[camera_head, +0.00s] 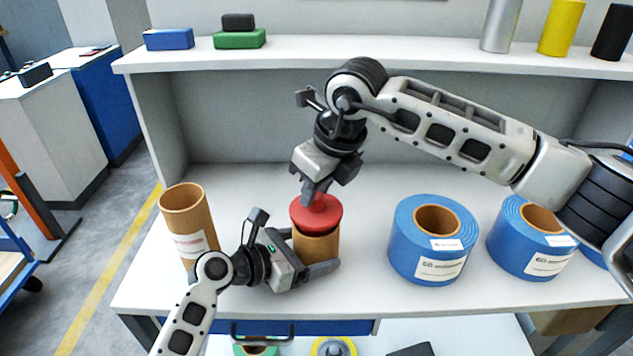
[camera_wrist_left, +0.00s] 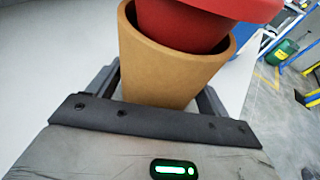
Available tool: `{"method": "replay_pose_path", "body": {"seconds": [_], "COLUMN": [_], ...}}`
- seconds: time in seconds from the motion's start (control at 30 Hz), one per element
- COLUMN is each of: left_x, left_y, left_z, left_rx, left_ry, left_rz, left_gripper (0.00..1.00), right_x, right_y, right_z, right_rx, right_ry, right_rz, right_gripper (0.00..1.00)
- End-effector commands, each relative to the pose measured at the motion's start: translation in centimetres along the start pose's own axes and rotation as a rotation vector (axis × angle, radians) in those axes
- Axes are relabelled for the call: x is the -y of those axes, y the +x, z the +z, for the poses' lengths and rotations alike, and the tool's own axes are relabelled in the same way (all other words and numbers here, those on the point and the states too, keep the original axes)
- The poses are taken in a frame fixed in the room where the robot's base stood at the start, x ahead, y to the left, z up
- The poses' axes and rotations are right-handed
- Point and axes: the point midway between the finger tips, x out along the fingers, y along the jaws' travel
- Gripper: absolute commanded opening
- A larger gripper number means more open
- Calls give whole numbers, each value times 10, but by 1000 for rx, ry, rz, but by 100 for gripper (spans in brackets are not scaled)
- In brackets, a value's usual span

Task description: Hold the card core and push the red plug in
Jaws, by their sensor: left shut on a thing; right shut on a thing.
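The card core (camera_head: 316,246) is a brown tube standing upright on the white worktop. My left gripper (camera_head: 313,262) is shut around its lower part, and the core also shows in the left wrist view (camera_wrist_left: 165,70). The red plug (camera_head: 315,213) has a wide round flange and sits at the core's top. In the left wrist view the plug's narrower body (camera_wrist_left: 185,22) goes into the core's mouth, with the flange still above the rim and seeming tilted. My right gripper (camera_head: 314,196) comes from above and is shut on the plug's top.
A taller brown tube with a label (camera_head: 186,222) stands at the left. Blue coils (camera_head: 432,240) and (camera_head: 530,238) stand at the right. A shelf (camera_head: 380,58) with boxes and cylinders runs behind. Bare worktop lies between core and coils.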

Motion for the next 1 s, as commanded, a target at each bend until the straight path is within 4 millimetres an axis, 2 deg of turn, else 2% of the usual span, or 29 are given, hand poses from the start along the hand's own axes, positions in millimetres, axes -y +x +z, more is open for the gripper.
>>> {"method": "replay_pose_path", "body": {"seconds": [0.87, 0.9, 0.97, 1.0], "left_x": [0, 0, 0, 0], "left_y": [0, 0, 0, 0], "left_z": [0, 0, 0, 0], "left_rx": [0, 0, 0, 0], "left_ry": [0, 0, 0, 0], "left_rz": [0, 0, 0, 0], "left_gripper": [66, 66, 66, 66], "right_x": [0, 0, 0, 0], "right_y": [21, 21, 20, 20], "right_z": [-7, -7, -7, -7], "right_rx": [1, 1, 1, 1], "right_ry": [0, 0, 0, 0], "right_rz": [0, 0, 0, 0], "right_gripper": [0, 29, 46, 49]}}
